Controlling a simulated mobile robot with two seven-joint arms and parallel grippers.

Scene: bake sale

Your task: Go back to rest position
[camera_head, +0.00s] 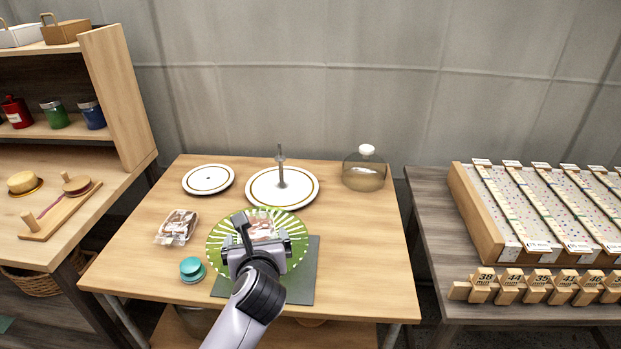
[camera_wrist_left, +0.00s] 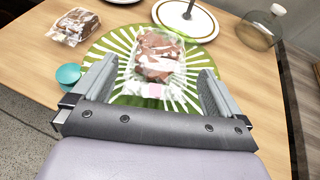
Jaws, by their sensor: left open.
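My left gripper (camera_head: 253,232) reaches over the middle table from the front, above a round green-and-white striped plate or mat (camera_head: 217,243). In the left wrist view its two fingers (camera_wrist_left: 155,82) are spread apart. A clear-wrapped brown baked item (camera_wrist_left: 160,55) lies on the striped round, just beyond and between the fingertips in that view. I cannot tell how far the fingers are above it. The head view shows this package (camera_head: 262,228) partly hidden by the gripper. My right gripper is not in view.
The striped round rests on a dark mat (camera_head: 303,287). Around it are a second wrapped package (camera_head: 178,227), a teal round object (camera_head: 191,269), a white plate (camera_head: 208,179), a stand with a post (camera_head: 283,188) and a glass dome (camera_head: 365,170). Shelves and another table flank it.

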